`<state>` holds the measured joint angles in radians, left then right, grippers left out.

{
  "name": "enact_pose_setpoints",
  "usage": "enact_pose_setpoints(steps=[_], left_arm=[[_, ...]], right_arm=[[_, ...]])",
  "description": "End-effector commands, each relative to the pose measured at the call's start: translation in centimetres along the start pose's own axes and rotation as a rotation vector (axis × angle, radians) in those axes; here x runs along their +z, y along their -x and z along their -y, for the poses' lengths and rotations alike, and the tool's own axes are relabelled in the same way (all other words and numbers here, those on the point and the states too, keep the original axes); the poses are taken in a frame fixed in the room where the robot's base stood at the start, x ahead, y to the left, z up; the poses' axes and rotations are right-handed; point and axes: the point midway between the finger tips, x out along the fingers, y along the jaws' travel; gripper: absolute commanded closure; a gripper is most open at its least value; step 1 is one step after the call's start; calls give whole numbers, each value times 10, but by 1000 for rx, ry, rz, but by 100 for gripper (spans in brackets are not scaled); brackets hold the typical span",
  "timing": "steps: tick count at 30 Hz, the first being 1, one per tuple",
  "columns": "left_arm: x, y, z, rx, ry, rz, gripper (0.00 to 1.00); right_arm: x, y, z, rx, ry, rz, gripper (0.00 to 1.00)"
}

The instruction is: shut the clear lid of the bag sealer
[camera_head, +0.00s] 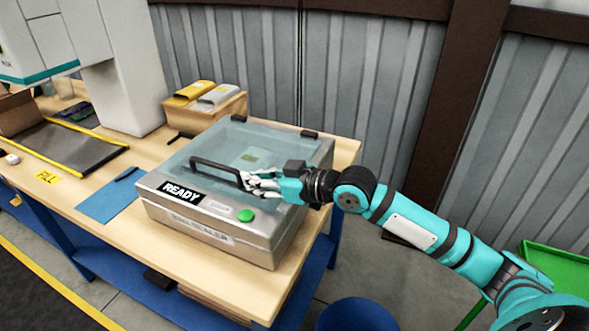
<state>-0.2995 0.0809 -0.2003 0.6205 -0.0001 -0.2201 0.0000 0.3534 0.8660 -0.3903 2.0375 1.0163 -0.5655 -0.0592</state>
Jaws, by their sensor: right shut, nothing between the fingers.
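The bag sealer (205,231) is a silver box on the wooden table, with a READY label and a green button on its front edge. Its clear lid (243,140) lies over the top, looking down or nearly down; I cannot tell whether it is fully closed. A dark handle (211,166) runs along the lid's front. My right gripper (248,181) is shut with nothing between its fingers, at the right end of the handle, over the lid's front edge. Whether it touches the handle or lid is unclear. My left gripper is not in view.
A wooden box (203,117) with yellow and grey items stands behind the sealer. A blue sheet (107,201) and a yellow-edged tray (70,168) lie to the left. A white machine (122,85) stands at the back left. A blue bin (357,315) is on the floor.

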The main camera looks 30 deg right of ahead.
Motion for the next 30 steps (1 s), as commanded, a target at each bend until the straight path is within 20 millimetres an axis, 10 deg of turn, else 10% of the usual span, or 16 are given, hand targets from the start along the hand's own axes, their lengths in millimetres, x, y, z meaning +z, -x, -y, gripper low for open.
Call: enact_pose_setpoints(steps=[15, 30], left_arm=[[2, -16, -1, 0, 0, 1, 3], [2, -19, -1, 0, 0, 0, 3]], right_arm=[[-1, 87, -3, 7, 1, 4, 100], [-4, 100, 0, 1, 0, -1, 100]])
